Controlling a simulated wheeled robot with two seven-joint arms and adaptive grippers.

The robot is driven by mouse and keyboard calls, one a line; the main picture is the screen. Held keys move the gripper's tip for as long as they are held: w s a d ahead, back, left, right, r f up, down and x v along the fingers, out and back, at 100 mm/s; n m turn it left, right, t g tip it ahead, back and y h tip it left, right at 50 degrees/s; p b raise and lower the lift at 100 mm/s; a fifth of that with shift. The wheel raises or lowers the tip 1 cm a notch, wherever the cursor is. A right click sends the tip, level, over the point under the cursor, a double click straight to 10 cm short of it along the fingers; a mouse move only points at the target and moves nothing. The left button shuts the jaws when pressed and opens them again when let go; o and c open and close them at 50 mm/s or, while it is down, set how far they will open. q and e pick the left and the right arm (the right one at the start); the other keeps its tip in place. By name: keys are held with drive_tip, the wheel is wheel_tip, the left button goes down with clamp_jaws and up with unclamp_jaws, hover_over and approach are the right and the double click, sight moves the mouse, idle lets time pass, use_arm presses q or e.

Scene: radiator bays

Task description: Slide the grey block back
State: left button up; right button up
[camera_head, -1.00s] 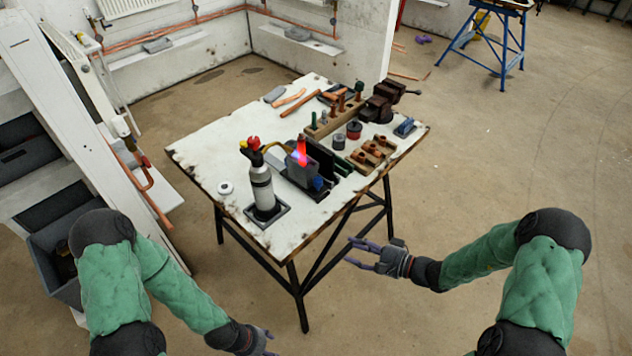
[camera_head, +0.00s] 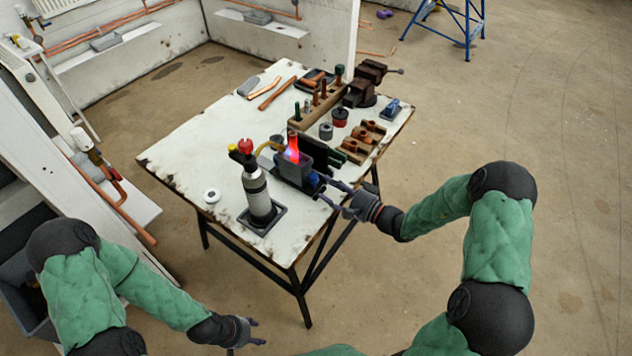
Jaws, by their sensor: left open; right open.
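A dark grey block (camera_head: 291,170) stands on the worktable (camera_head: 190,150), with a glowing orange-red flame (camera_head: 292,146) rising at it. A small blue part (camera_head: 314,180) is at its right side. My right gripper (camera_head: 322,187) is open and empty at the table's front right edge, its fingertips close to the blue part and the block; I cannot tell whether they touch. My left gripper (camera_head: 258,333) is open and empty, low in front of the table and away from it.
Dark upright plates (camera_head: 318,153) stand just behind right. A wooden tool rack (camera_head: 318,107), a vice (camera_head: 362,84) and copper pipes (camera_head: 269,93) lie further back. The table's left part is mostly clear.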

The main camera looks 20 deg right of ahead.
sight(317, 182)
drive_tip(key=shift+b+x, duration=0.5)
drive_tip(key=shift+x, duration=2.05)
drive_tip(key=shift+w, duration=0.1)
clamp_jaws()
